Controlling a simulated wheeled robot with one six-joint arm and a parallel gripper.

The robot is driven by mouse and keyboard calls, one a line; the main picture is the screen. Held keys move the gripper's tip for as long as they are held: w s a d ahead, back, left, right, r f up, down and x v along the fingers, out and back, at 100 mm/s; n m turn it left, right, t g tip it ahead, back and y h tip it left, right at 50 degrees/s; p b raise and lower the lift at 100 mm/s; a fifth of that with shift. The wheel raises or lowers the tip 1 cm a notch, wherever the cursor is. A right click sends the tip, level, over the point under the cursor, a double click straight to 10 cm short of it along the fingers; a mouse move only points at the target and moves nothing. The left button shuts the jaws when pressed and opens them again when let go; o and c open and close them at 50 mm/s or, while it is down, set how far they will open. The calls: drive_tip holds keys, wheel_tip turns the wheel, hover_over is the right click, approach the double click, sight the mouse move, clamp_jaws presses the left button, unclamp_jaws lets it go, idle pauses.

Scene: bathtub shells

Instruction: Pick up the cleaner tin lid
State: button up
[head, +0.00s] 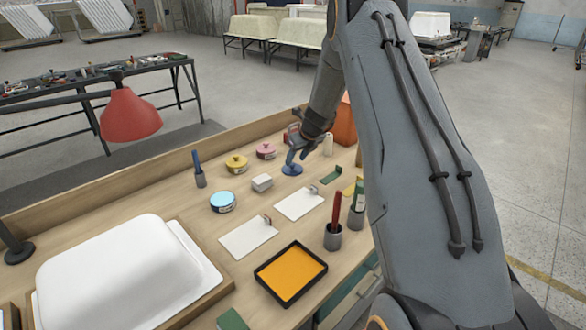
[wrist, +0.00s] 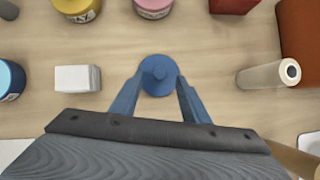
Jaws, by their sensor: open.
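A blue round lid (wrist: 158,68) with a small knob in its middle lies flat on the bench; it also shows in the head view (head: 292,170). I take it to be the cleaner tin lid. My gripper (wrist: 160,84) is open, with one blue finger at each side of the lid's near half. In the head view my gripper (head: 297,155) points down just above the lid. I cannot tell whether the fingers touch it. A blue tin (head: 222,202) with a pale blue top stands to the left, its label partly visible.
A white block (wrist: 78,78) lies left of the lid and a pale cylinder (wrist: 268,75) right of it. A yellow tin (head: 237,164) and a pink tin (head: 266,151) stand behind. An orange box (head: 344,122) is at the back right. Bare wood surrounds the lid.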

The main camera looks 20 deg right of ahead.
sight(293, 163)
drive_tip(key=shift+p+x, duration=0.5)
drive_tip(key=shift+x, duration=1.3)
drive_tip(key=shift+w, duration=0.1)
drive_tip(key=shift+r, duration=0.1)
clamp_jaws()
